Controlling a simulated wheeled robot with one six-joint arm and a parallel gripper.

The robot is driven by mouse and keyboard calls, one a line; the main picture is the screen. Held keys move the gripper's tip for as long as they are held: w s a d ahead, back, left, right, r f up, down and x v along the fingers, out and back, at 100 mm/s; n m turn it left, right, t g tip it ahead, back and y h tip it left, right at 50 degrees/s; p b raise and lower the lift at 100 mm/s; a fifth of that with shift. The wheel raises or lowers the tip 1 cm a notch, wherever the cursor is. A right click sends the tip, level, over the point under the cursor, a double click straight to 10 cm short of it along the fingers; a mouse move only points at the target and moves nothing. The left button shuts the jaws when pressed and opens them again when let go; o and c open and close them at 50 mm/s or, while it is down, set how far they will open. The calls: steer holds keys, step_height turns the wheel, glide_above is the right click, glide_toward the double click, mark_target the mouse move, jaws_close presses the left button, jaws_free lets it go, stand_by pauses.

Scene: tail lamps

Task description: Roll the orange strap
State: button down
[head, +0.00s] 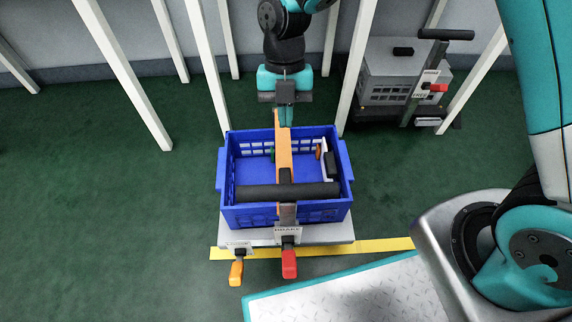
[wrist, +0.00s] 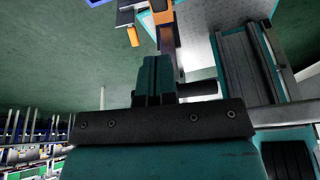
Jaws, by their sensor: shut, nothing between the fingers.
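In the head view, the orange strap (head: 284,150) runs lengthwise over the open blue crate (head: 240,212), from its far rim towards the black bar at its near side. My gripper (head: 286,116) is shut and empty at the strap's far end, just beyond the far rim. The head view does not settle whether the fingers touch the strap. In the wrist view, the shut teal fingers (wrist: 152,78) point up the picture. Orange parts show above them at the top edge, one of them a small lever-like piece (wrist: 132,37); which belongs to the strap is unclear.
A black bar (head: 288,192) crosses the crate's near side. Below it are a red brake lever (head: 289,264) and an orange lever (head: 236,272). White posts (head: 210,75) stand around. A second grey cart (head: 385,82) stands back right. Green floor at left is clear.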

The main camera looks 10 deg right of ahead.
mark_target(286, 181)
steer(key=b+x, duration=0.2)
steer(key=x, duration=0.2)
steer(key=b+x, duration=0.2)
steer(key=x, duration=0.3)
steer(key=w+b+x, duration=0.1)
steer(key=b+x, duration=0.2)
steer(key=x, duration=0.2)
steer(key=shift+d+f, duration=0.1)
steer(key=shift+f, duration=0.25)
